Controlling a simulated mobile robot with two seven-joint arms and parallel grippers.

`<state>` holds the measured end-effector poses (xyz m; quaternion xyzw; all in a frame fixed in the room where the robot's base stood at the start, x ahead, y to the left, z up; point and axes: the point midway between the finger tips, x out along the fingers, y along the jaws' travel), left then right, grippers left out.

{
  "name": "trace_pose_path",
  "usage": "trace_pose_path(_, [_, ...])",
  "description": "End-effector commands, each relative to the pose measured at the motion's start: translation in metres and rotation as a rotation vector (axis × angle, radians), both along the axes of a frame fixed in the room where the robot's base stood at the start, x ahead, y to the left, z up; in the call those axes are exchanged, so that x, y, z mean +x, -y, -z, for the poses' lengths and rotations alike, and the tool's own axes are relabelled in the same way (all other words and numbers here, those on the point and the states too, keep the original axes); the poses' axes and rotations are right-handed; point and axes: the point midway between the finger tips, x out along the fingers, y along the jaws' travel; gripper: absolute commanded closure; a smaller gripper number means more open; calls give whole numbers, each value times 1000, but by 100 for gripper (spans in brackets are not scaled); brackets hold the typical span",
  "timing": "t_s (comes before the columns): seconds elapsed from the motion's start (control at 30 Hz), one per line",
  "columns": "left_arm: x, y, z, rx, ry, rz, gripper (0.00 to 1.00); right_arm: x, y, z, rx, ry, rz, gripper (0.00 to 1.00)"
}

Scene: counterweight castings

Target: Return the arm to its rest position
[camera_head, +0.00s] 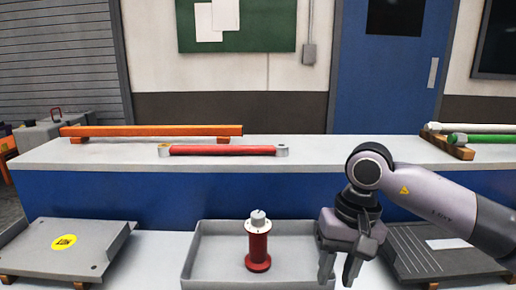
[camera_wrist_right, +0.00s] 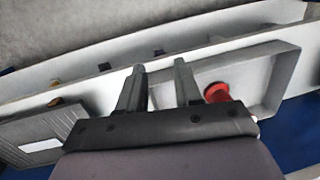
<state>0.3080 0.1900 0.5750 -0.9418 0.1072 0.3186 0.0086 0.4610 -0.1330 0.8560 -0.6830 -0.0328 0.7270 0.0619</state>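My right gripper (camera_head: 338,275) hangs fingers down over the right edge of the grey tray (camera_head: 212,268). Its two fingers are apart with nothing between them. In the right wrist view the fingers (camera_wrist_right: 159,82) are also apart and empty. A red spool-shaped casting (camera_head: 258,246) with a pale metal top stands upright in the tray, to the left of my right gripper and clear of it. Its red end (camera_wrist_right: 216,92) shows beside a finger in the wrist view. My left arm and gripper are not in view.
A red bar (camera_head: 222,150) and an orange beam (camera_head: 150,130) lie on the raised shelf behind. Green and white rods (camera_head: 484,139) rest on wood at the right. Grey plates lie on the left (camera_head: 62,255) and the right (camera_head: 450,258) of the tray.

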Motion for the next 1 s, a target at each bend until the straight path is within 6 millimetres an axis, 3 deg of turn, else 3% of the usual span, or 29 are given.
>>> trace_pose_path(0.1, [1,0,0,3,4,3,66,-26,-44,21,194,-130,76,66])
trace_pose_path(0.23, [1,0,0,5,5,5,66,-56,-91,29,418,-320,204,66])
trace_pose_path(0.4, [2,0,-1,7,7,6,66,-90,-144,15,704,-672,442,66])
trace_pose_path(0.5, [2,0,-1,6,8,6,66,-100,-163,-1,845,-917,604,66])
trace_pose_path(0.67, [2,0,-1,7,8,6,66,-97,-173,-27,1014,-1355,882,66])
trace_pose_path(0.8, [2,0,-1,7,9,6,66,-78,-162,-38,1103,-1780,1130,66])
trace_pose_path(0.93, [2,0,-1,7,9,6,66,-53,-138,-29,1133,-2204,1351,66])
trace_pose_path(1.0, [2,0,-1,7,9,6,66,-40,-121,-16,1128,-2444,1463,66])
